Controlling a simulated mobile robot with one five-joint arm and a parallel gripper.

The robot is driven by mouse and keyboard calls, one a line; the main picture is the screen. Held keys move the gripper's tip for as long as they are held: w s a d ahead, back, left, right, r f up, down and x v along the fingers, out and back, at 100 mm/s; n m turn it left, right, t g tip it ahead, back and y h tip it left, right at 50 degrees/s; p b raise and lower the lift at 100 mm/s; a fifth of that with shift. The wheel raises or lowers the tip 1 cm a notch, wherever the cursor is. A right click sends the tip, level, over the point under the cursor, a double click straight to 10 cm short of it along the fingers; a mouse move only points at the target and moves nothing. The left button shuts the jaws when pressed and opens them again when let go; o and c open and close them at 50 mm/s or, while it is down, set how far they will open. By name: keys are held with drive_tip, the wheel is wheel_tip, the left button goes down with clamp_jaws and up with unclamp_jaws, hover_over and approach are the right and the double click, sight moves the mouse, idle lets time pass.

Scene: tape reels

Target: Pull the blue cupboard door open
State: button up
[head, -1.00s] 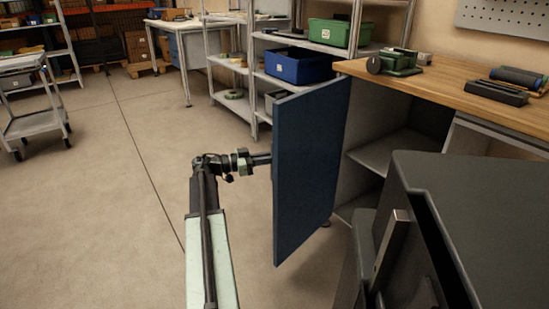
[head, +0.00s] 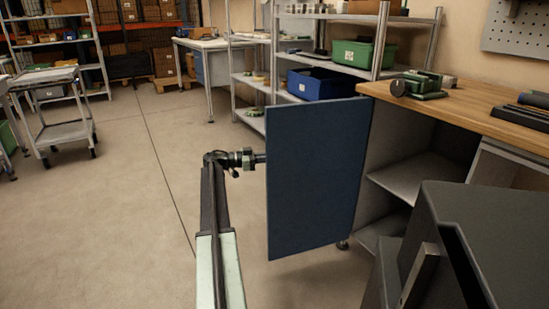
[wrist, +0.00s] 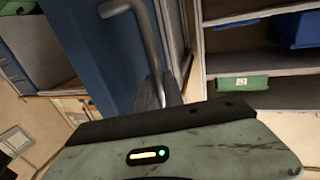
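The blue cupboard door (head: 315,180) stands wide open in the head view, its inner face towards me, hinged at the right beside the cupboard opening (head: 400,180). My arm reaches its left edge, and the door hides my gripper in that view. In the wrist view the blue door (wrist: 90,45) carries a grey bar handle (wrist: 145,40) with a bent end. My gripper (wrist: 170,90) is at the handle's lower part and appears shut on it; the fingertips are partly hidden.
A wooden worktop (head: 460,110) tops the cupboard, with a green tool (head: 425,85) on it. Shelves with a blue bin (head: 318,84) and a green bin (head: 362,54) stand behind the door. A trolley (head: 60,125) stands at left. The floor left of my arm is clear.

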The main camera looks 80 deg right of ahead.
drive_tip(key=shift+o, duration=0.7)
drive_tip(key=v, duration=0.7)
drive_tip(key=shift+w+a, duration=0.2)
drive_tip(key=shift+w, duration=0.15)
